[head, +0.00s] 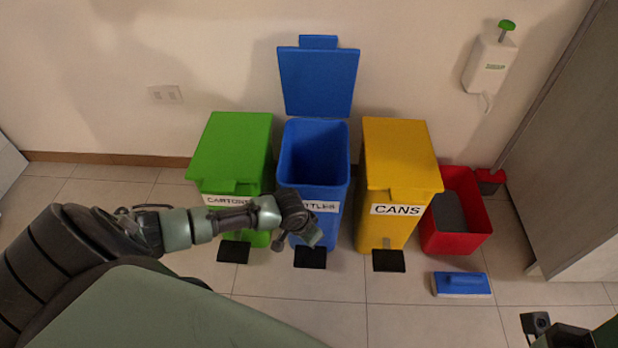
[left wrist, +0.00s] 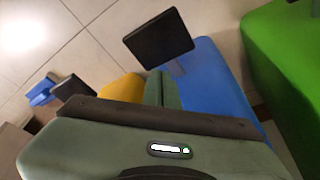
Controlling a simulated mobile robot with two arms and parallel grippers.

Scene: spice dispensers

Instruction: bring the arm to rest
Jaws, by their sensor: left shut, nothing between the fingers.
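My left arm reaches in from the left in the head view. Its gripper (head: 308,238) hangs in front of the blue bin (head: 322,215), over the upper part of its black pedal (head: 310,257). In the left wrist view the fingers (left wrist: 161,88) are together with nothing between them, and the blue bin (left wrist: 215,80) is behind them. I cannot tell whether the gripper touches the bin. Part of my right arm (head: 565,335) shows at the bottom right corner of the head view; its fingertips are not visible.
The blue bin's lid (head: 318,82) stands open. The green bin (head: 232,150) and the yellow CANS bin (head: 398,155) are closed. A red box (head: 460,240) and a blue object (head: 461,284) are on the floor at the right. A grey cabinet (head: 570,170) stands far right.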

